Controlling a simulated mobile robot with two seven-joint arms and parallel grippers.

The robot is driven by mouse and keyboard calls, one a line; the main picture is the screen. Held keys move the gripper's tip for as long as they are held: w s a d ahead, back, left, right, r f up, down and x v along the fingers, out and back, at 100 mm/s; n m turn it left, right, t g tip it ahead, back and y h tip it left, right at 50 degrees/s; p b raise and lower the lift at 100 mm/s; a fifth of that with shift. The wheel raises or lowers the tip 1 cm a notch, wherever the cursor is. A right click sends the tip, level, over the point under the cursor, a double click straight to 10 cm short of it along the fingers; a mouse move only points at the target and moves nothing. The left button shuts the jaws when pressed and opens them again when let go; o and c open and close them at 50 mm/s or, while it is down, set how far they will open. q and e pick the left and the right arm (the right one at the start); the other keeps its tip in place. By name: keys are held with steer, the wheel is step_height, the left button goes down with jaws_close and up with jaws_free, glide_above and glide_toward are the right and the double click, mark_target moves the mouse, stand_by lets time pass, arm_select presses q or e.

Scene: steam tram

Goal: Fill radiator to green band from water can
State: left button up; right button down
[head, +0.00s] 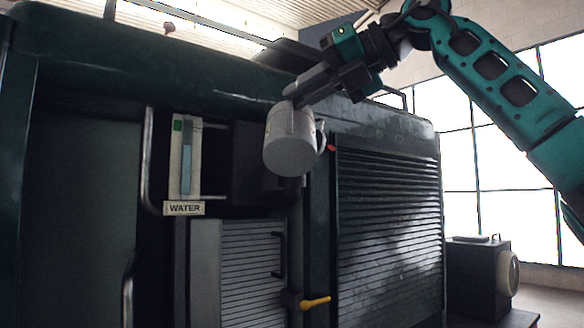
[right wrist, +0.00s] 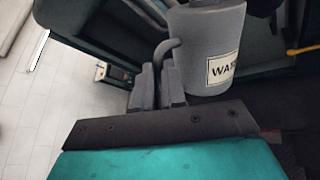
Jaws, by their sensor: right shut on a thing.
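The pale grey water can (head: 290,152) hangs from my right gripper (head: 303,92) in front of the dark green tram body. In the right wrist view the can (right wrist: 208,45) shows part of a label reading "WA", and my right gripper's fingers (right wrist: 160,85) are shut on its curved handle (right wrist: 165,50). A dark pipe-like piece (head: 291,186) shows just below the can; I cannot tell whether they touch. The gauge (head: 186,155) left of the can has a green mark near its top and a "WATER" plate (head: 184,208) below. The radiator (head: 252,270) is a grey finned block beneath. My left gripper is not in view.
A yellow lever (head: 314,302) sticks out right of the radiator. A dark slatted panel (head: 388,230) covers the tram's right side. A curved handrail (head: 147,160) stands left of the gauge. A black box (head: 474,278) stands at the far right.

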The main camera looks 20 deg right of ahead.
steer(key=shift+w+d+r+m+g, duration=0.1)
steer(key=shift+w+r+m+g, duration=0.05)
steer(key=shift+r, duration=0.3)
steer(key=shift+w+r+m+g, duration=0.15)
steer(key=shift+r, duration=0.3)
steer(key=shift+f, duration=0.1)
stand_by(1.2)
steer(key=shift+s+f+b, duration=0.2)
steer(key=shift+f+b, duration=0.15)
steer(key=shift+b, duration=0.4)
stand_by(0.4)
steer(key=shift+w+r+p, duration=0.35)
steer(key=shift+r+p, duration=0.4)
steer(key=shift+r, duration=0.1)
stand_by(0.5)
